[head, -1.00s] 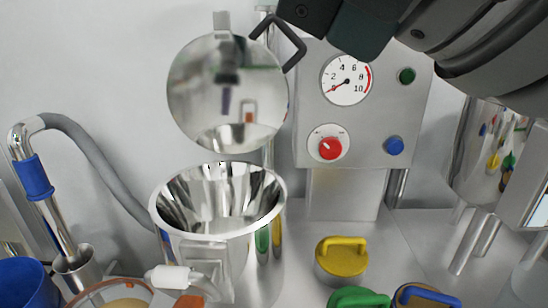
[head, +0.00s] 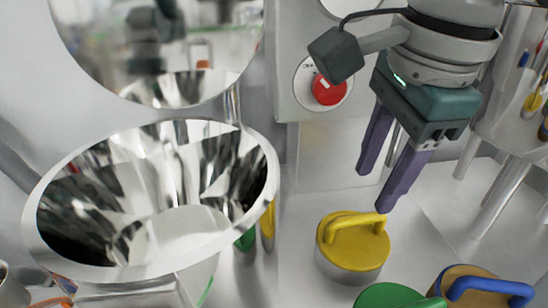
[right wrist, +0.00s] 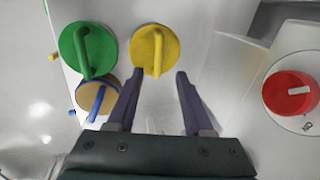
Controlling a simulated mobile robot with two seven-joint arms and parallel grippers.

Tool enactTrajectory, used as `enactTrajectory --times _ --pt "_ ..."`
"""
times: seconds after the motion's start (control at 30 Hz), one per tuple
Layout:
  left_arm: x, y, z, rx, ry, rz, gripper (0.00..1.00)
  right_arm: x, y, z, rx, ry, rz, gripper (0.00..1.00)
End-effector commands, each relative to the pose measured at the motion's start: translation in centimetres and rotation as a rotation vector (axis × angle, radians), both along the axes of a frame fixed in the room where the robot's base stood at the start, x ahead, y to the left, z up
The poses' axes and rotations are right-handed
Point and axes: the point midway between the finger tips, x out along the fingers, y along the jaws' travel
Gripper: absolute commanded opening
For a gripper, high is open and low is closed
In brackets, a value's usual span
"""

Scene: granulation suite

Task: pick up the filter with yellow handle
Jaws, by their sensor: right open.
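The filter with yellow handle (head: 350,247) stands upright on the grey work surface, right of the big steel bowl. Its yellow top and arched handle face up, with a metal rim below. My right gripper (head: 374,192) is open and empty above it, its purple fingers pointing down and apart from the handle. In the right wrist view the yellow filter (right wrist: 155,50) lies just beyond the fingertips (right wrist: 157,73), nearer the left finger. My left gripper is not in view.
A green-handled filter (head: 390,296) and a blue-handled one (head: 480,287) stand close in front of the yellow one. The steel bowl (head: 150,264) is at left. The panel with a red knob (head: 328,90) rises behind; metal legs stand at right.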

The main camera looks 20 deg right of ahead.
Motion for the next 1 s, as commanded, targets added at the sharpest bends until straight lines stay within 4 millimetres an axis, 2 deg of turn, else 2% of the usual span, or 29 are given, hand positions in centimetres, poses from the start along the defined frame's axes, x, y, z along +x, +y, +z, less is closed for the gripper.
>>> enactTrajectory --times 0.23,0.4,0.5,0.77,1.0 --pt "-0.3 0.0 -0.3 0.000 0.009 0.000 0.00 0.4 -0.2 -2.5 0.003 0.002 -0.001 0.51" --pt "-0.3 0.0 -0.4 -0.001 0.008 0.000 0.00 0.8 -0.5 -5.3 0.004 0.003 0.001 0.51" --pt "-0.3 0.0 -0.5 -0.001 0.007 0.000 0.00 1.1 -0.6 -6.3 0.004 0.001 0.002 0.51" --pt "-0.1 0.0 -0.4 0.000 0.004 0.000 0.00 1.2 -0.6 -6.6 0.005 -0.001 0.003 0.51" --pt "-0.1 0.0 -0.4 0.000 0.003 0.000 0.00 1.2 -0.6 -6.6 0.006 -0.001 0.002 0.27"
